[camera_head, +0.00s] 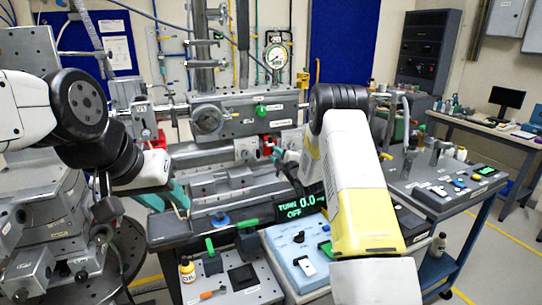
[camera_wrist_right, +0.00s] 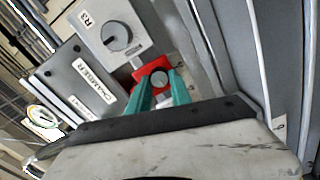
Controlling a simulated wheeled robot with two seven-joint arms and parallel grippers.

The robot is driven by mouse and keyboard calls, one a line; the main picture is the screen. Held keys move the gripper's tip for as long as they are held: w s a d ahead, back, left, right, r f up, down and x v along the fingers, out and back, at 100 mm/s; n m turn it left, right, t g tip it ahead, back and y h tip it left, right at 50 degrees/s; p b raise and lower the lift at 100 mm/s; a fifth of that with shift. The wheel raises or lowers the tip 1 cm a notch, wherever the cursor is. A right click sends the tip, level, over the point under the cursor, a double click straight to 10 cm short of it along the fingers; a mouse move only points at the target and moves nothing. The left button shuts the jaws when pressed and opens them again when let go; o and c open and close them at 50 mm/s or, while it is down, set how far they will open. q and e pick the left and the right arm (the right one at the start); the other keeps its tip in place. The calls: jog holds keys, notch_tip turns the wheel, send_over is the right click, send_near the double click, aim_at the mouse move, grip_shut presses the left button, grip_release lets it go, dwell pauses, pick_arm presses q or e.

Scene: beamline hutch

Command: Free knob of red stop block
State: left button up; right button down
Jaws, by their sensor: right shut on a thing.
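The red stop block (camera_wrist_right: 144,70) sits in the middle of the right wrist view, below a grey box with a dial. Its small round grey knob (camera_wrist_right: 158,78) faces the camera. My right gripper (camera_wrist_right: 160,84) has its teal fingers on either side of this knob and is shut on it. In the head view the red block (camera_head: 268,146) shows on the rail, with the teal fingertips (camera_head: 277,152) beside it; my right forearm hides part of that area. My left gripper (camera_head: 168,196) hangs at the left, over the bench's front edge; its finger gap is unclear.
A grey tray with green-handled tools and a yellow bottle (camera_head: 187,269) is in front. A blue control box (camera_head: 297,258) stands beside it. A side cart (camera_head: 440,188) is at the right; floor shows beyond it.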

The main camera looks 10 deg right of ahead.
dwell(0.3)
jog(key=c, duration=1.2)
grip_release()
jog(key=shift+o, duration=0.2)
jog(key=shift+r, duration=0.1)
